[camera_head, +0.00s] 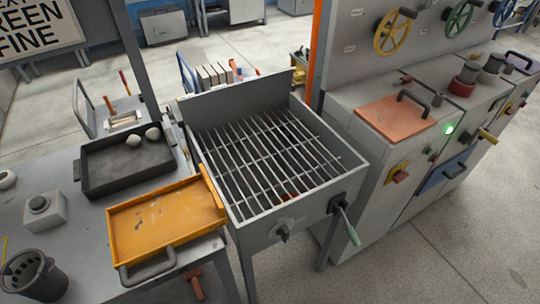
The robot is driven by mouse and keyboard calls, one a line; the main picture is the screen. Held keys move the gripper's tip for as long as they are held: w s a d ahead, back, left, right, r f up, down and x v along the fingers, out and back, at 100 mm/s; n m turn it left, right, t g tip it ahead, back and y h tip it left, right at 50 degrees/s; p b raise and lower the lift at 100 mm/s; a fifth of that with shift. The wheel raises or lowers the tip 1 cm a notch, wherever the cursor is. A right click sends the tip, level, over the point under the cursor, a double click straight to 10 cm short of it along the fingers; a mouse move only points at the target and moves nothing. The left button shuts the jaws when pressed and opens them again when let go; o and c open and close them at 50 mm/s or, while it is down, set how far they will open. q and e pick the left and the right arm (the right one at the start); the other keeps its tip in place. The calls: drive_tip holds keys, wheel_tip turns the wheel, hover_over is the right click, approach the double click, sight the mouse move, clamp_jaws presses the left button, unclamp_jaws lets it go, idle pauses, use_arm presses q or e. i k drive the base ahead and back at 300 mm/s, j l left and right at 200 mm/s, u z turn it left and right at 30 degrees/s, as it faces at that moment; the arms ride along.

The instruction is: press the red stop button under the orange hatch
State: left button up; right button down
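The orange hatch (392,120) lies flat on top of the grey cabinet (345,180) right of centre. Its dark handle (413,103) stands up near its right edge. The hatch looks closed, and whatever is under it is hidden, so no stop button shows there. A red knob (401,177) on a yellow plate is on the cabinet's front, below the hatch. Neither of my grippers is in view.
A grill box (270,230) stands left of the cabinet, with a green-handled lever (352,236) at its front. A yellow tray (165,215) and a black tray (122,168) are on the left table. A green light (449,129) and several handwheels are at right.

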sight(376, 207)
drive_tip(key=z, duration=1.25)
